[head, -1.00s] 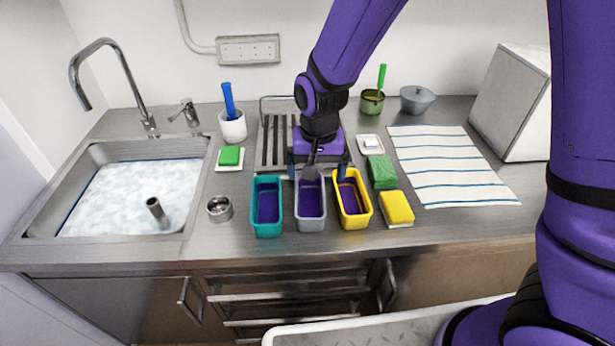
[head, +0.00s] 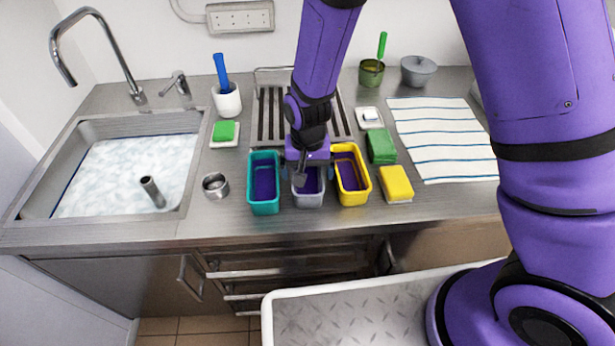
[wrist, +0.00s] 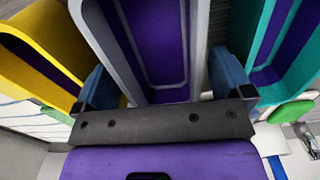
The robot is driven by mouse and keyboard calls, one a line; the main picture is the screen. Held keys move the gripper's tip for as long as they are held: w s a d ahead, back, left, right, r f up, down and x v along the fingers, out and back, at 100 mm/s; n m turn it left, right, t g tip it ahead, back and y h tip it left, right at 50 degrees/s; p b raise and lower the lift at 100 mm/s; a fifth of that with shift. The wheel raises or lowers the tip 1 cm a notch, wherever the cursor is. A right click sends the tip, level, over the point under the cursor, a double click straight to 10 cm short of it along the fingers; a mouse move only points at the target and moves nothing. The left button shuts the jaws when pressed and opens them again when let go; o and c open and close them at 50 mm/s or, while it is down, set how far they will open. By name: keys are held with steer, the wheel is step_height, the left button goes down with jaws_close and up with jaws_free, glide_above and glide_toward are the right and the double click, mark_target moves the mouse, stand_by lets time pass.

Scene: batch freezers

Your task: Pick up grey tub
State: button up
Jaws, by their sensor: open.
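The grey tub (head: 309,200) stands on the counter between the teal tub (head: 264,206) and the yellow tub (head: 353,196). It has a purple inside, and its far part is hidden behind my gripper in the head view. My gripper (wrist: 155,85) is open, pointing down at the grey tub. In the wrist view the grey tub (wrist: 202,30) lies between my two blue fingertips, one on each side. Its walls run away from the jaws, and I cannot tell whether the fingers touch them. The teal tub (wrist: 299,50) and yellow tub (wrist: 50,55) are close outside the fingers.
A draining rack (head: 270,112) lies behind the tubs. A yellow sponge (head: 397,183) and a green sponge (head: 381,146) are to the right, a metal cup (head: 215,185) to the left. The sink (head: 185,190) is further left. A striped towel (head: 445,150) covers the right counter.

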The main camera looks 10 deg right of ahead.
mark_target(308, 177)
steer(key=shift+f, duration=1.4)
steer(key=c, duration=0.9)
steer(key=shift+o, duration=0.2)
steer(key=shift+r, duration=0.2)
